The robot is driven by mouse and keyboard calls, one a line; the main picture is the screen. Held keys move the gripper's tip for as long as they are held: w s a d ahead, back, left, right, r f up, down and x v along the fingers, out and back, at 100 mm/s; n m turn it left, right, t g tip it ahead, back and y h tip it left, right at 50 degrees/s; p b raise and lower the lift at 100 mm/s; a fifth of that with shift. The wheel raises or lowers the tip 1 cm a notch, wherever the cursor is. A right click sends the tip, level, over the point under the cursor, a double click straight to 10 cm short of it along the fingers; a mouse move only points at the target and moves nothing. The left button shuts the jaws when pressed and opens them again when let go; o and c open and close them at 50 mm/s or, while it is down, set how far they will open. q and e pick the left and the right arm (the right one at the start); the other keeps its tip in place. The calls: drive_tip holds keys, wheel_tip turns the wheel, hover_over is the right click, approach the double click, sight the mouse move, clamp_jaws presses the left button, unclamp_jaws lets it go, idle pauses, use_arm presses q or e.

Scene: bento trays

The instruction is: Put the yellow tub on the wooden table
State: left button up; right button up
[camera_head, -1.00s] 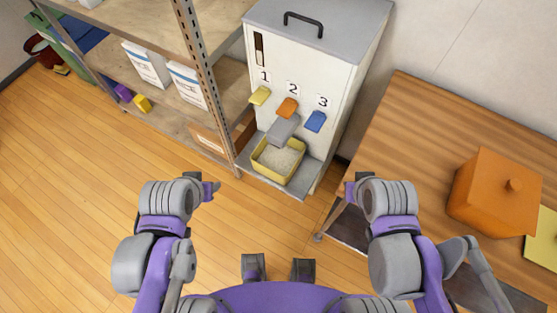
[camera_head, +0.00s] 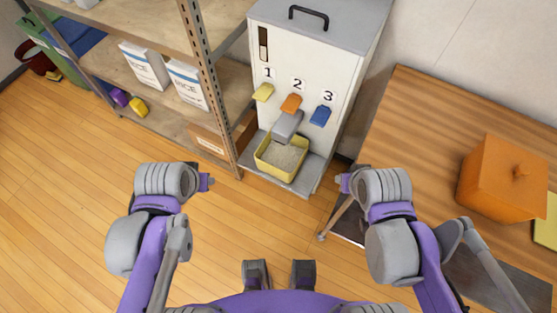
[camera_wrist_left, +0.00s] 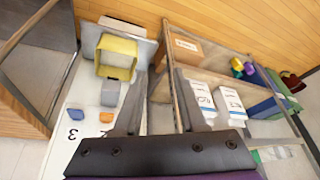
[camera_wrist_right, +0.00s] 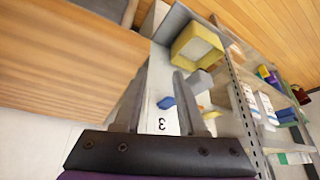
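The yellow tub (camera_head: 276,171) holds pale grains and stands on the grey ledge of the white dispenser, below its spout. It also shows in the left wrist view (camera_wrist_left: 103,70) and the right wrist view (camera_wrist_right: 178,42). The wooden table (camera_head: 418,120) is at the right. My left gripper (camera_head: 207,182) is left of the tub and apart from it; its fingers are spread and empty in the left wrist view (camera_wrist_left: 152,100). My right gripper (camera_head: 342,182) is right of the tub, near the table's left edge; its fingers are spread and empty in the right wrist view (camera_wrist_right: 163,100).
The white dispenser (camera_head: 347,75) has levers numbered 1 to 3. A metal shelf post (camera_head: 207,75) stands close left of the tub. An orange lidded box (camera_head: 490,190) and a yellow sheet-like item (camera_head: 547,222) are at the table's right. The table's back left is clear.

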use_arm(q)
drive_tip(key=w+f+g+b, duration=0.1)
drive_tip(key=w+f+b, duration=0.25)
drive_tip(key=w, duration=0.25)
drive_tip(key=m+g+b, duration=0.4)
drive_tip(key=m+b, duration=0.1)
drive_tip(key=b, duration=1.1)
hover_over(260, 154)
wheel_tip(260, 154, down, 26)
drive_tip(key=shift+w+a+r, duration=0.15)
drive_tip(key=shift+r, duration=0.05)
use_arm(e)
drive_tip(key=w+a+f+m, duration=0.1)
drive_tip(key=w+a+f, duration=0.1)
drive_tip(key=w+f, duration=0.6)
drive_tip(key=w+a+f+m+h, duration=0.1)
drive_tip(key=w+a+f+m, duration=0.1)
drive_tip(key=w+f, duration=0.6)
drive_tip(key=w+a+f+m+g, duration=0.1)
drive_tip(key=w+a+f+m, duration=0.1)
drive_tip(key=w+f, duration=0.6)
drive_tip(key=shift+a+f+h, duration=0.15)
drive_tip(key=shift+f, duration=1.1)
drive_tip(key=shift+a+f+h, duration=0.1)
drive_tip(key=shift+f+h, duration=0.05)
drive_tip(key=shift+f, duration=1.1)
use_arm(q)
drive_tip(key=shift+f, duration=3.8)
use_arm(e)
drive_tip(key=shift+x, duration=3.75)
